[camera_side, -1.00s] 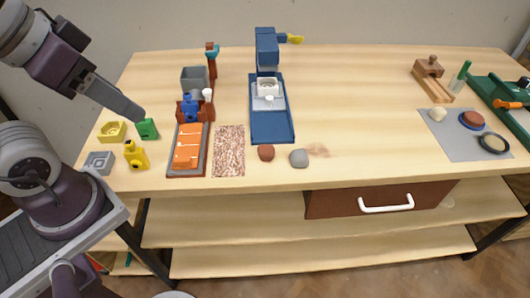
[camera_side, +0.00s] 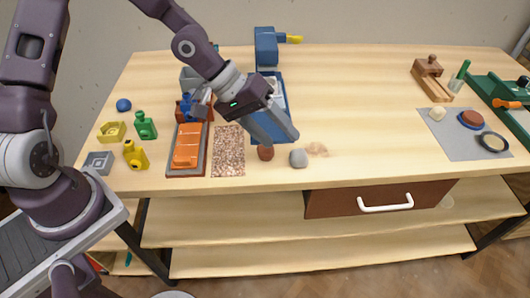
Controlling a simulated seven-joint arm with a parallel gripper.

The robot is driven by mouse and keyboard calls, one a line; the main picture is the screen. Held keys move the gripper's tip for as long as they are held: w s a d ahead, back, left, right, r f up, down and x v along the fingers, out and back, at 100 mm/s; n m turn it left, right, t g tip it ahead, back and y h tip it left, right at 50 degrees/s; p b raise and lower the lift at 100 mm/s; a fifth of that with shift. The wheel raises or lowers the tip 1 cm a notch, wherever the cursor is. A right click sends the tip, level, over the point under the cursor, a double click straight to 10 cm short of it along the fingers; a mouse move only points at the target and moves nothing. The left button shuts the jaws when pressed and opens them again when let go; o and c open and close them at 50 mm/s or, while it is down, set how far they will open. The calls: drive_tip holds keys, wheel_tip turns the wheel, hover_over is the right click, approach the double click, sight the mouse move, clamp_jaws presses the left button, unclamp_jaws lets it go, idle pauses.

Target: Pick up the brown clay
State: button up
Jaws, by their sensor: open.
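The brown clay (camera_side: 265,153) is a small reddish-brown lump near the front edge of the table, just left of a grey lump (camera_side: 298,158). My gripper (camera_side: 286,138) is above and a little behind the two lumps, pointing down and to the right. It is open, with nothing visible in it. The gap between its fingers is not clearly seen from this side. The clay looks apart from the gripper, though the fingers overlap close to its upper edge in the picture.
A speckled mat (camera_side: 228,160) and an orange-topped tray (camera_side: 187,150) lie left of the clay. A blue press (camera_side: 267,48) stands behind my gripper. Green and yellow bottles (camera_side: 136,155) stand at the left.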

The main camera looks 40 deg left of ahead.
sight(265, 154)
drive_tip(key=s+a+f+n+t+h, duration=0.1)
drive_tip(key=a+n, duration=0.1)
drive_tip(key=n, duration=0.5)
drive_tip(key=a+f+n+t+h, duration=0.1)
drive_tip(key=a+f+n+t, duration=0.1)
drive_tip(key=n, duration=0.4)
drive_tip(key=s+a+f+n+t+h, duration=0.1)
drive_tip(key=n, duration=0.6)
drive_tip(key=shift+s+a+f+n+t, duration=0.15)
drive_tip(key=shift+s+a+n+t, duration=0.15)
drive_tip(key=shift+s+a, duration=0.1)
drive_tip(key=shift+a+f+n+t, duration=0.2)
drive_tip(key=shift+a+n+t, duration=0.1)
drive_tip(key=shift+n, duration=0.4)
drive_tip(key=x, duration=0.6)
drive_tip(key=shift+w+f, duration=0.3)
drive_tip(key=shift+f, duration=0.2)
clamp_jaws()
